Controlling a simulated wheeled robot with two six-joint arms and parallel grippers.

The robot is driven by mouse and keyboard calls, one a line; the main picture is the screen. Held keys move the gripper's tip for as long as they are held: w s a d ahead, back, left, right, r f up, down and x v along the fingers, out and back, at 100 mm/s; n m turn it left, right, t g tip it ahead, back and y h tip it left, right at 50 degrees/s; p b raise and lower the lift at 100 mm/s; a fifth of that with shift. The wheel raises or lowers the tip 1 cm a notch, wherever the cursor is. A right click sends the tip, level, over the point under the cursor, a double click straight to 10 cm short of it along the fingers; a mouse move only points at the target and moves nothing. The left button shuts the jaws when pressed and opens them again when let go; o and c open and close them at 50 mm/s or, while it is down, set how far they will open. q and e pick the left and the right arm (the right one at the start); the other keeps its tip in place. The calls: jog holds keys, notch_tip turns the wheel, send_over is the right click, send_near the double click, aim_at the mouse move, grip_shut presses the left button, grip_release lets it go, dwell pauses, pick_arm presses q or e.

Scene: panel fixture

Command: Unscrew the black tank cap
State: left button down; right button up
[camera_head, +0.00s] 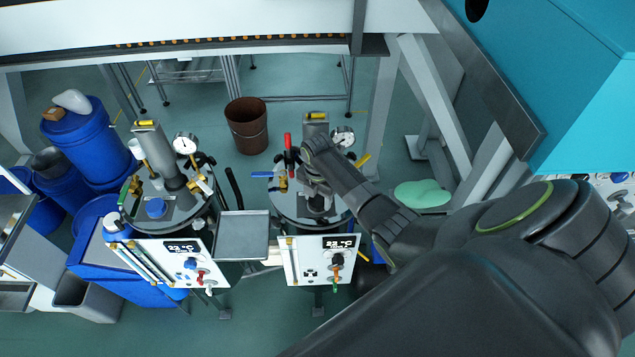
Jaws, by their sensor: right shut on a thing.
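The right-hand tank (284,205) has a metal lid crowded with fittings. My right arm reaches in from the right, and my right gripper (314,190) points down over this lid. It is shut on the dark cap (317,204) there, which it partly covers. The fingertips are small and hard to make out. I cannot tell how far the cap is turned or whether it is raised. My left gripper is not in view.
The left-hand tank has a blue cap (156,208) and a pressure gauge (185,143). A metal tray (242,236) sits between the tanks. Red-handled (288,141) and blue-handled (262,174) valves stand close to my gripper. A brown bucket (247,126) stands behind on open floor.

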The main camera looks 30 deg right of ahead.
jog(key=shift+s+f+n, duration=0.1)
jog(key=shift+n, duration=1.5)
jog(key=shift+n, duration=1.8)
jog(key=o, duration=0.9)
